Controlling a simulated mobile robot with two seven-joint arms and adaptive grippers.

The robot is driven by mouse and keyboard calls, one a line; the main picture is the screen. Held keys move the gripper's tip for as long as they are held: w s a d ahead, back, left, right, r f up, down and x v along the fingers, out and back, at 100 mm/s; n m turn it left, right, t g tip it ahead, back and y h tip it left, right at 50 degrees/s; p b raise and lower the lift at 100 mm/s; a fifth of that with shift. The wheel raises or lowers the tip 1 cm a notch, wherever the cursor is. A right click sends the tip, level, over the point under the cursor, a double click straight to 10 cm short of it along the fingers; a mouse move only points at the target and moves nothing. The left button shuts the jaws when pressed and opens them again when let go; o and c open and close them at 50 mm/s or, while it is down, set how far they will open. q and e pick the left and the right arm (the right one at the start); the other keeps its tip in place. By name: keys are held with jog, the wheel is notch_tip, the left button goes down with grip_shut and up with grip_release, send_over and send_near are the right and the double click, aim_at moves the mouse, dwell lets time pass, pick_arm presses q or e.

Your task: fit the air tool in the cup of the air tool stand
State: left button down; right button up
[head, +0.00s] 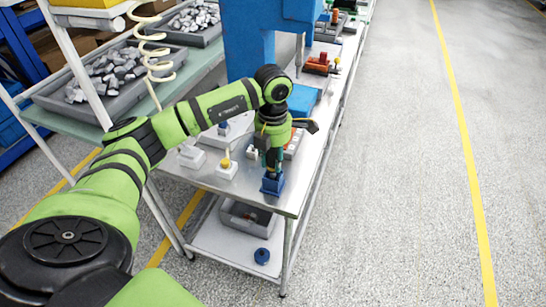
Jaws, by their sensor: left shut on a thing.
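My left gripper (271,160) points down over the near end of the steel bench. It is shut on a slim dark and teal tool, which looks like the air tool; the fingers hide most of it. Directly below is a blue block-like holder (272,185) near the bench's front corner, which looks like the air tool stand. The tool's lower end meets the top of the holder in the picture; I cannot tell whether it is inside the cup or just above it. My right gripper is not in view.
Small white blocks (227,169) with coloured knobs stand left of the holder. A blue column (250,45) rises behind my arm. Grey bins (110,75) of metal parts sit on the left rack. The bench's lower shelf (215,240) holds a bin. The floor at right is clear.

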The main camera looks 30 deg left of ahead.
pick_arm(q)
jog(key=shift+f+b, duration=0.65)
jog(key=shift+f, duration=0.25)
jog(key=c, duration=0.9)
grip_release()
jog(key=shift+r, duration=0.1)
jog(key=shift+o, duration=0.2)
notch_tip(320, 180, up, 12)
jog(key=o, duration=0.9)
jog(key=shift+c, duration=0.2)
